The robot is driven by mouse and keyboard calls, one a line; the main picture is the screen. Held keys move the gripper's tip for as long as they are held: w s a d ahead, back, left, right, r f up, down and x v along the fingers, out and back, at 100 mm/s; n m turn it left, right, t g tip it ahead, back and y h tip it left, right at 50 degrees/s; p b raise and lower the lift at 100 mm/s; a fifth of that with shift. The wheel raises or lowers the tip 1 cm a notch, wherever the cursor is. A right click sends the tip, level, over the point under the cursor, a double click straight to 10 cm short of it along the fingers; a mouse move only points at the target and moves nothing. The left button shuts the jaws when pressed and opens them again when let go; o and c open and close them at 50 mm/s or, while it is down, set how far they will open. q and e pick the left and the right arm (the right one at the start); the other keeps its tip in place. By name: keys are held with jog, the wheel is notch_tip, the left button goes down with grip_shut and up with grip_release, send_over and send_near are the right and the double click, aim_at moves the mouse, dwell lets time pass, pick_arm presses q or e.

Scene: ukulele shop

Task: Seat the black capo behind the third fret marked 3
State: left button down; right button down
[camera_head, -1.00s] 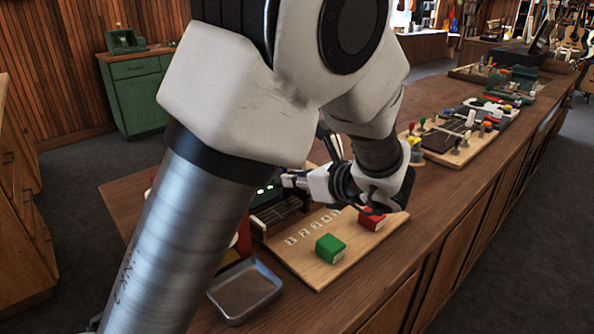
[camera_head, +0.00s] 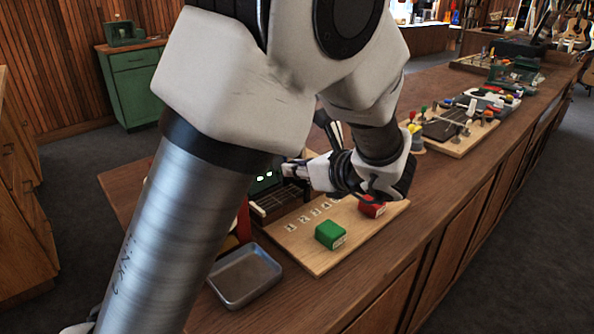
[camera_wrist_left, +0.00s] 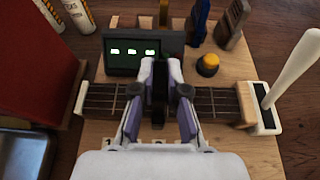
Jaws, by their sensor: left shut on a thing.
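My left gripper (camera_wrist_left: 160,72) is shut on the black capo (camera_wrist_left: 159,88), a narrow dark piece between its fingers in the left wrist view. The capo is over the middle of the fretboard (camera_wrist_left: 100,101). I cannot tell whether it touches the strings. In the head view the left gripper (camera_head: 287,171) is above the fretboard (camera_head: 272,204), and the capo is not distinguishable there. My right gripper is not in view.
A dark display (camera_wrist_left: 143,62) with three lit marks stands behind the fretboard, beside a yellow button (camera_wrist_left: 207,62). A white stick (camera_wrist_left: 293,68) rises at the right end. Green (camera_head: 330,235) and red (camera_head: 371,206) blocks lie on the wooden board. A metal tray (camera_head: 245,290) is in front.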

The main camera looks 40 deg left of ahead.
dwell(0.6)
pick_arm(q)
jog(key=shift+b, duration=0.45)
jog(key=shift+f+b, duration=0.6)
jog(key=shift+b, duration=0.05)
jog(key=c, duration=1.5)
grip_release()
